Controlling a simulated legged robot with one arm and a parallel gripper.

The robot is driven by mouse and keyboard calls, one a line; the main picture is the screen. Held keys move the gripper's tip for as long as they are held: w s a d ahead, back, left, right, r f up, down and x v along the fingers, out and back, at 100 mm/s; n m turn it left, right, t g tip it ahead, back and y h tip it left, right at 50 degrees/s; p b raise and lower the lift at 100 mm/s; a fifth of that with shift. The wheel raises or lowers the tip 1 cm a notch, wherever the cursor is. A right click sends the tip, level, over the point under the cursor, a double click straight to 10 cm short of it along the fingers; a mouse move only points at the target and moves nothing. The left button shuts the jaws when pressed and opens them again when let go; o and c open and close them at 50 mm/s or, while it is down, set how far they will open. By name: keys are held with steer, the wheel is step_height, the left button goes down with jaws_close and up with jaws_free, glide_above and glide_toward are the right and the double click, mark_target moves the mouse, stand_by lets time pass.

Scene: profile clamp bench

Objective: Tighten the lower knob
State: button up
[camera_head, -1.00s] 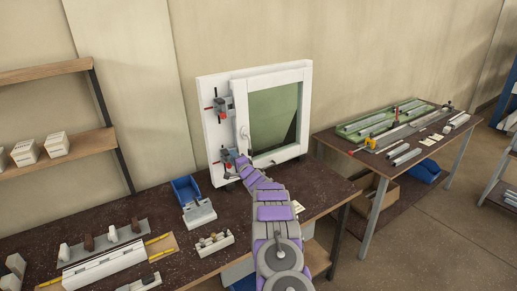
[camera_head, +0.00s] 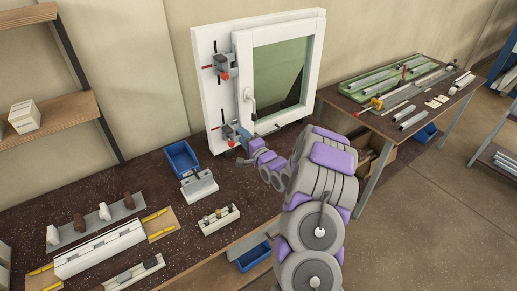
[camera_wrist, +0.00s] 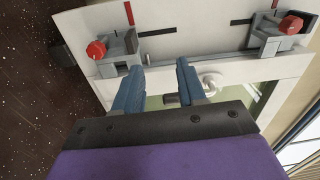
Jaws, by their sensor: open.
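A white window frame (camera_head: 245,25) stands upright on the bench, with two grey clamps on its left side. The lower clamp's red knob (camera_head: 231,143) sits low on the frame; in the wrist view this lower knob (camera_wrist: 96,49) is at upper left, in front of a grey clamp body. The upper clamp's red knob (camera_head: 225,76) also shows in the wrist view (camera_wrist: 290,24) at upper right. My gripper (camera_wrist: 160,68) is open and empty. Its blue-grey fingers point at the frame, with the lower knob left of the left finger, outside the jaws. I cannot tell the depth gap.
A white window handle (camera_wrist: 211,81) is near the right finger. On the bench stand a blue bin (camera_head: 181,158), a grey block fixture (camera_head: 199,186) and a small parts holder (camera_head: 219,219). A second table (camera_head: 365,100) with profiles and a green tray is at right.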

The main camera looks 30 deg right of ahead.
steer(key=s+d, duration=0.1)
steer(key=s, duration=0.8)
steer(key=shift+d+f+p, duration=0.15)
steer(key=shift+d+p, duration=0.15)
steer(key=shift+p, duration=0.05)
steer(key=shift+a, duration=0.2)
steer(key=b, duration=0.2)
glide_toward(230, 133)
steer(key=w+b, duration=0.2)
steer(key=w, duration=0.8)
steer(key=shift+w, duration=0.8)
jaws_close()
